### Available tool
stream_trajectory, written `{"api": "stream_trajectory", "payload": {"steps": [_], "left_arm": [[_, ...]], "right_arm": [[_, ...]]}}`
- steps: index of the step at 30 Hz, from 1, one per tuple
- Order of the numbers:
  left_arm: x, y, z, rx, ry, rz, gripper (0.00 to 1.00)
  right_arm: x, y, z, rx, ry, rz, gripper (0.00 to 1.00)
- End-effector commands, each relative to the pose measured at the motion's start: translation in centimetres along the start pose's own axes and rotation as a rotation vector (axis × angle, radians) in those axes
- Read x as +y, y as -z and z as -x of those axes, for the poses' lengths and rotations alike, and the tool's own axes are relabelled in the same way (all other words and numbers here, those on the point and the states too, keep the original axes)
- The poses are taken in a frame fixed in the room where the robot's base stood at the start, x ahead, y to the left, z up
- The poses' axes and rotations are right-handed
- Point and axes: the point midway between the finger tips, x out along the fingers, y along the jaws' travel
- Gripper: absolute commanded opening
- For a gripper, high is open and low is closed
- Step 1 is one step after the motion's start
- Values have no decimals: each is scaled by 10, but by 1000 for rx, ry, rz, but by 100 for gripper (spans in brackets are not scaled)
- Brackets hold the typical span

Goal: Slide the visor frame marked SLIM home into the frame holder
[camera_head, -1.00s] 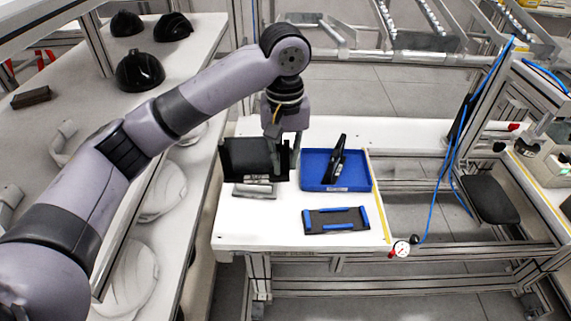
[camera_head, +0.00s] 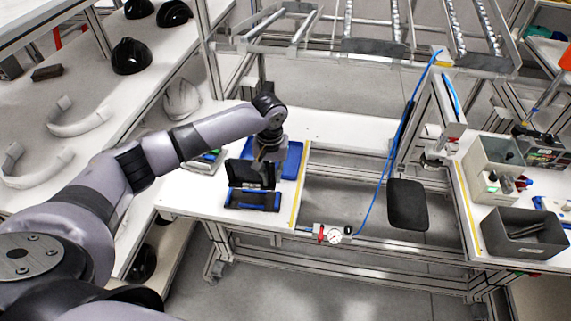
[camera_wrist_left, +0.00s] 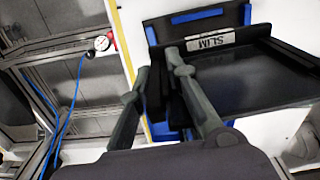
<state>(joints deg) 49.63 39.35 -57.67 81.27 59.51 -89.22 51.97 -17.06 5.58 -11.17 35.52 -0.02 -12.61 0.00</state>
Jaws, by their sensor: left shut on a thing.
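My left gripper (camera_head: 268,163) is shut on the black visor frame (camera_head: 243,176) at the table's left part. The wrist view shows the frame (camera_wrist_left: 262,72) with a pale SLIM label (camera_wrist_left: 210,42) and the left gripper's fingers (camera_wrist_left: 157,68) at its upright edge. The frame holder (camera_head: 252,200), a dark plate with blue rails, lies at the table's front, just below the frame in the head view. In the wrist view its blue rail (camera_wrist_left: 197,15) shows past the frame's labelled edge. I cannot tell whether frame and holder touch. My right gripper is not in view.
A blue tray (camera_head: 293,160) lies right behind the gripper, partly hidden by the arm. A yellow strip (camera_head: 300,185) marks the white table's right edge. A gauge (camera_head: 333,236) and blue hose are beyond it. A shelf with black helmet shells (camera_head: 131,56) stands left.

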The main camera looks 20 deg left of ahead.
Motion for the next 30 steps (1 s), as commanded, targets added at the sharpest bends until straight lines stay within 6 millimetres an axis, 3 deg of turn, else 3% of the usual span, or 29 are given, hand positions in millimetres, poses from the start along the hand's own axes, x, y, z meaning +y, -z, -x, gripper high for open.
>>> {"api": "stream_trajectory", "payload": {"steps": [11, 18, 30], "left_arm": [[-2, 0, -1, 1, 0, -1, 0], [-1, -1, 3, -2, 6, 0, 0], [-1, 0, -42, 0, 6, 0, 0]], "right_arm": [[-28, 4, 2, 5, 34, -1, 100], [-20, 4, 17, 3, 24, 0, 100], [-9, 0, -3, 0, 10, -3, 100]]}}
